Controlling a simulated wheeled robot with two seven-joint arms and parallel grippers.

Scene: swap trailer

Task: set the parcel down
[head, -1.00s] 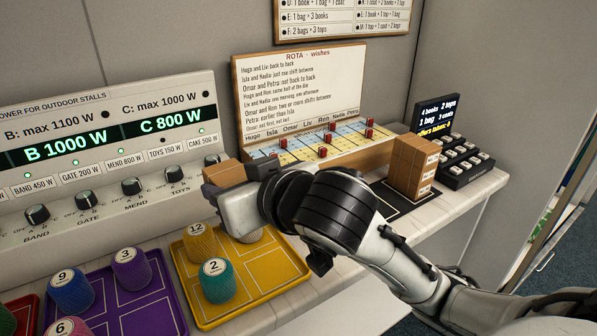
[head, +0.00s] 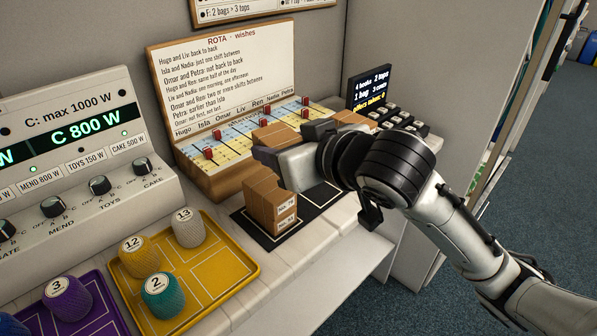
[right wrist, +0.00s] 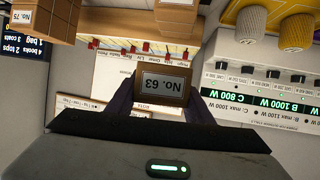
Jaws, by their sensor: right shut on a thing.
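My right gripper (head: 290,142) is shut on a small brown parcel (head: 275,135), held in the air above the shelf, in front of the rota board. In the right wrist view the held parcel (right wrist: 164,83) shows its label, No. 63, upside down between the dark fingers. A stack of brown parcels (head: 268,208) stands on a black mat (head: 249,228), just below and slightly left of the gripper in the head view. The mat also has a bare dark part (head: 318,197) right of the stack. My left gripper is not in view.
The rota board (head: 222,80) with red pegs stands behind. A dark keypad with a screen (head: 370,88) is at the right. A yellow tray (head: 245,267) with numbered spools lies left of the mat. The power panel (head: 60,140) is further left. The shelf's front edge is close.

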